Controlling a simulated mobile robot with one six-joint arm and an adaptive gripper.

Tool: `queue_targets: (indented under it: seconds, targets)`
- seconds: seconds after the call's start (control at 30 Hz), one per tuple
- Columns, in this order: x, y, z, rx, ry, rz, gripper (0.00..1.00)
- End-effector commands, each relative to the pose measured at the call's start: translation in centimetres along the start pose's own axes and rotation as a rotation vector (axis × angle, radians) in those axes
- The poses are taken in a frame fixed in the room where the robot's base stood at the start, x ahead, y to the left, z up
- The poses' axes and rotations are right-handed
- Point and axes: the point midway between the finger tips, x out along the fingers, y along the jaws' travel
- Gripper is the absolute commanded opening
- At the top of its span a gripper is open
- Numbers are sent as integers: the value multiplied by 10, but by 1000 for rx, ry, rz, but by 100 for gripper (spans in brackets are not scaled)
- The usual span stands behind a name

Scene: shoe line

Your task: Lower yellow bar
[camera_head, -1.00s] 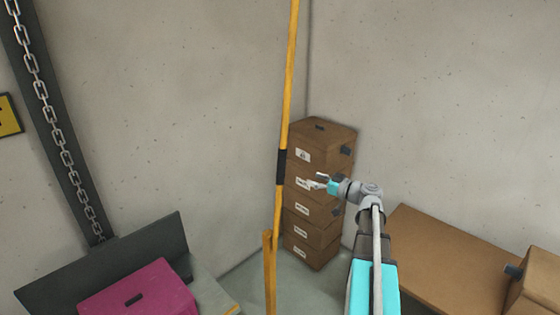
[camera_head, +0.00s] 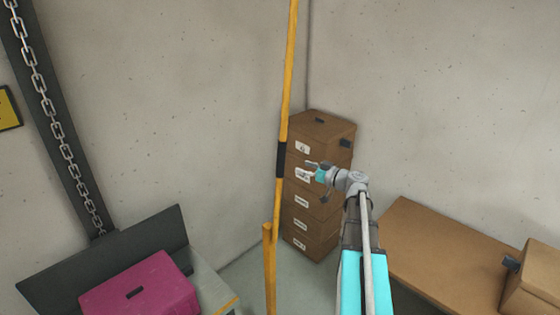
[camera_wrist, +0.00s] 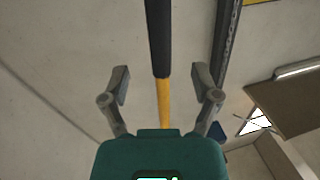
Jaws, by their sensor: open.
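The yellow bar (camera_head: 289,90) stands nearly upright in the head view, with a black grip section (camera_head: 281,160) on it. A short yellow post (camera_head: 269,270) stands beside its lower part. My gripper (camera_head: 309,169) is open and just right of the black grip in the head view. In the wrist view, the bar's yellow part (camera_wrist: 164,103) and black grip (camera_wrist: 158,35) run between the directions of my two open fingers (camera_wrist: 160,82). The fingers do not close on the bar. I cannot tell the exact distance to it.
A stack of brown boxes (camera_head: 318,190) stands in the corner behind my gripper. A magenta box (camera_head: 140,288) is at lower left, near a dark panel (camera_head: 60,285) and a hanging chain (camera_head: 58,130). A brown table (camera_head: 440,250) with a box (camera_head: 535,285) is at right.

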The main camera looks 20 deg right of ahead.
Motion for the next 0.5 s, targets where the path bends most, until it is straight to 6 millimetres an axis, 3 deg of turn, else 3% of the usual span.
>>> queue_targets:
  seconds: [0.5]
  targets:
    - [76, 1, 0, 0, 0, -1, 79]
